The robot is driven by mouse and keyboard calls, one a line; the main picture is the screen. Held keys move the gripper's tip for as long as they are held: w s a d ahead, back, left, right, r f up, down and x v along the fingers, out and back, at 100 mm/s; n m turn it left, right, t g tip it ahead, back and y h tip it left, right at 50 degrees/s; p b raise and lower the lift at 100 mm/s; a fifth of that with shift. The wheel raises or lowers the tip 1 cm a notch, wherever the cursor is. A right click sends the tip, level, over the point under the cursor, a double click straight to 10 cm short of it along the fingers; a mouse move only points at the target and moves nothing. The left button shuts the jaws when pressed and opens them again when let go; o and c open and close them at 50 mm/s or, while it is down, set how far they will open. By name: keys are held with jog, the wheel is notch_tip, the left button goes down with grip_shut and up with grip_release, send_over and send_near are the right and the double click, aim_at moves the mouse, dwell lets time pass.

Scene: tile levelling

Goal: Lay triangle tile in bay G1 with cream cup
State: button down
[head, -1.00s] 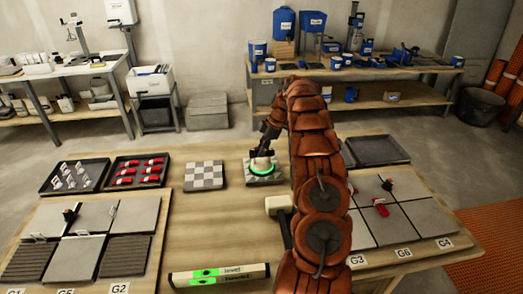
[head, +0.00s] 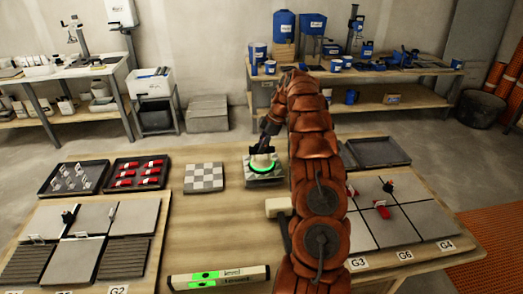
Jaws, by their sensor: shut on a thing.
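The cream cup (head: 262,163), with a glowing green ring at its base, sits on a grey patterned tile stack (head: 250,181) at the back middle of the table. My gripper (head: 264,150) is above the cup and shut on it. The cup covers the pattern's middle, so I cannot confirm triangles. The cup seems to touch the top tile. Bay G1 (head: 28,262) is at the front left of the left panel and shows a dark ribbed surface. Its label is at the picture's bottom edge.
A checkered tile stack (head: 204,178) stands left of the cup. Trays of clips (head: 72,192) and red wedges (head: 115,187) are at back left. A level (head: 219,277) lies in front. A right panel (head: 420,218) holds several tiles. The wood between the panels is mostly clear.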

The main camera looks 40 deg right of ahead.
jog(key=shift+r, duration=3.8)
jog(key=shift+r, duration=0.7)
